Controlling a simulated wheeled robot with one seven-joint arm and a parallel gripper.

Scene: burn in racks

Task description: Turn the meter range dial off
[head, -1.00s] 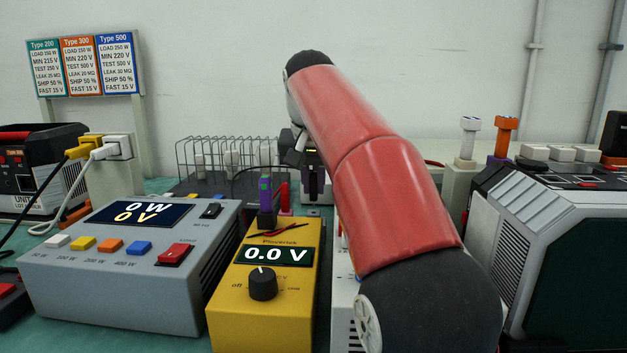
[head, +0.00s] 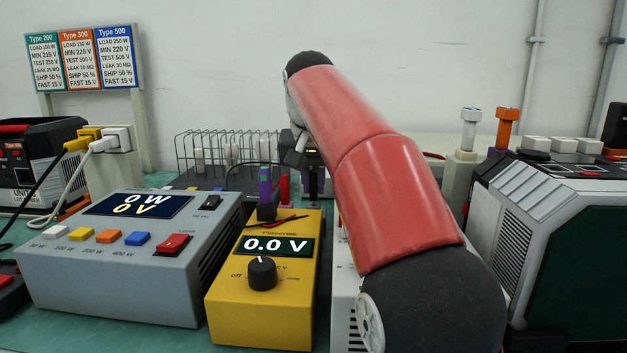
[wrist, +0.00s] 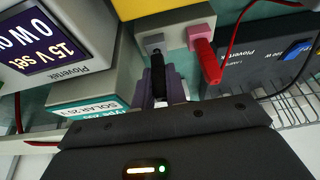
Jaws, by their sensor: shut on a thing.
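The yellow meter (head: 235,312) stands on the bench and reads 0.0 V. Its black range dial (head: 262,275) has its white mark pointing about straight up, with "off" printed to its left. My gripper (head: 311,184) is behind the meter, partly hidden by my red arm, and apart from the dial. In the wrist view my gripper (wrist: 160,90) is shut on a black probe (wrist: 157,72), whose end is at a grey socket. A red probe (wrist: 206,62) stands beside it at a pink socket.
A grey load box (head: 110,270) stands left of the meter. A purple-and-green piece (head: 265,188) stands behind the meter, with a wire rack (head: 225,150) farther back. A grey-green unit (head: 540,240) is at the right.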

